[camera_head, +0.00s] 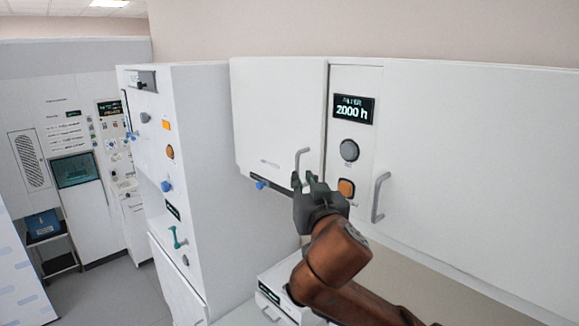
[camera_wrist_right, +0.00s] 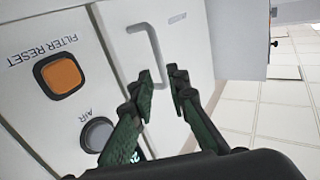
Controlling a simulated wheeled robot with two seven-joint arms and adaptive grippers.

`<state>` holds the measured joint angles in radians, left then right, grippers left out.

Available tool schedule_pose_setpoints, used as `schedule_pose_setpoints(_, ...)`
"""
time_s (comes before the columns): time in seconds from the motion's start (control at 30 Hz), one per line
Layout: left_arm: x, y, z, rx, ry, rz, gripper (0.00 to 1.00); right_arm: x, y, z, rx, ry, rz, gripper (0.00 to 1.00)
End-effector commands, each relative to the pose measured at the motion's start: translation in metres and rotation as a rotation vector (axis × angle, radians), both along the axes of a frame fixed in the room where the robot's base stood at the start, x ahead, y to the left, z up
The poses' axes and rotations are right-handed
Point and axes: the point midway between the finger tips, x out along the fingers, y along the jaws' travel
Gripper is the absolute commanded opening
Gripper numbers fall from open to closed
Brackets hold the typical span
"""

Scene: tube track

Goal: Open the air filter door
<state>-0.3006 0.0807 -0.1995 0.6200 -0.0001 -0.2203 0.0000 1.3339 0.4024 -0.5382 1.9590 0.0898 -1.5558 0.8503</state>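A white cabinet door (camera_head: 277,105) with a grey bar handle (camera_head: 298,158) near its lower right edge is in the middle of the head view. It looks closed. My right gripper (camera_head: 312,180) is at the lower end of this handle. In the right wrist view, the handle (camera_wrist_right: 150,35) lies just beyond my right gripper (camera_wrist_right: 160,75), whose fingers are apart. The handle's near end lies close to the gap between the fingertips; contact is unclear. My left gripper is not in view.
Right of the door, a panel has a 2000 h display (camera_head: 353,109), a grey knob (camera_head: 349,150) and an orange FILTER RESET button (camera_wrist_right: 61,75). Another white door (camera_head: 480,160) with a handle (camera_head: 379,197) is farther right. A tall white cabinet (camera_head: 210,170) stands left.

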Motion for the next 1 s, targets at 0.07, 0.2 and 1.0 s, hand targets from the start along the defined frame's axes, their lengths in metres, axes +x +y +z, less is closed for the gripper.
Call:
schedule_pose_setpoints(0.07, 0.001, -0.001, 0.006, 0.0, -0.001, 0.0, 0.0, 0.01, 0.0, 0.001, -0.002, 0.004, -0.006, 0.15)
schedule_pose_setpoints(0.2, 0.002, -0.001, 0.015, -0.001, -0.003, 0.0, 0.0, 0.032, 0.005, 0.002, -0.003, 0.004, -0.003, 0.15)
schedule_pose_setpoints(1.0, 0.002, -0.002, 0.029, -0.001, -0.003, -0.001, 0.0, 0.072, 0.015, -0.002, -0.002, 0.003, 0.003, 0.05)
